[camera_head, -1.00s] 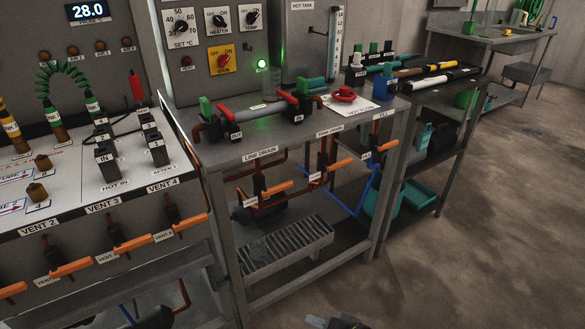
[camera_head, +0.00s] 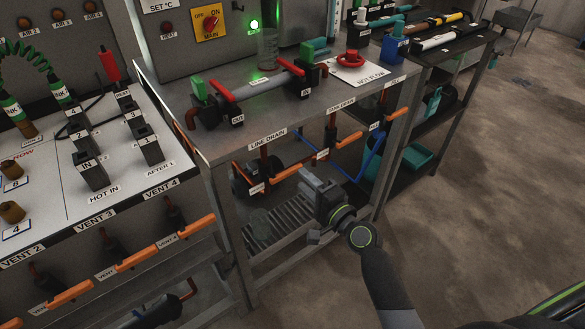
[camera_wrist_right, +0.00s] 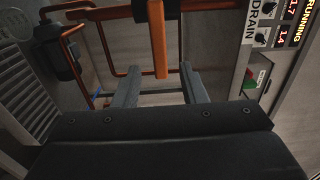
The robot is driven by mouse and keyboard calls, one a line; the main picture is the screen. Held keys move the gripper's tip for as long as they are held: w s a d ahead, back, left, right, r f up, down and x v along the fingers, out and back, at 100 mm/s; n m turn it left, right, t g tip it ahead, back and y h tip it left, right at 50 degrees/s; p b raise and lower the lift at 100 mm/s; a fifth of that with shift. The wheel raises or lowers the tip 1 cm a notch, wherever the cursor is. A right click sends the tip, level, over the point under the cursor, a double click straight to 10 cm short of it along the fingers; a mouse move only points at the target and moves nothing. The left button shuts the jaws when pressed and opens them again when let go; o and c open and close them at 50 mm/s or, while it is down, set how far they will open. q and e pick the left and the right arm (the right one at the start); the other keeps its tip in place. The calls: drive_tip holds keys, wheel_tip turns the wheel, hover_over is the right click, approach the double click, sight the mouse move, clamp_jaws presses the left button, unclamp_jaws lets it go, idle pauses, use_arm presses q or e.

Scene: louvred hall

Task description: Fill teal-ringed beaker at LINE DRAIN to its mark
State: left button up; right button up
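A faint clear glass vessel (camera_head: 260,222), perhaps the beaker, stands on the slatted grate (camera_head: 290,215) under the bench; its rim seems to show in the right wrist view (camera_wrist_right: 15,24). I cannot make out a teal ring, a mark or liquid. The LINE DRAIN label (camera_head: 267,140) is on the bench's front edge, above an orange valve handle (camera_head: 285,175). My right gripper (camera_head: 312,183) is under the bench front near the orange handles. In the right wrist view its fingers (camera_wrist_right: 160,88) are apart, with an orange handle (camera_wrist_right: 160,45) beyond and between them. My left gripper is not in view.
More orange handles (camera_head: 347,141) hang along the bench front to the right. A blue hose (camera_head: 352,165) and a table leg stand right of the gripper. VENT valves (camera_head: 120,268) line the left bench. Open floor (camera_head: 480,200) lies to the right.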

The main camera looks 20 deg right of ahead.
sight(294, 172)
drive_tip(key=shift+x, duration=1.9)
drive_tip(key=shift+w, duration=0.1)
drive_tip(key=shift+x, duration=0.8)
clamp_jaws()
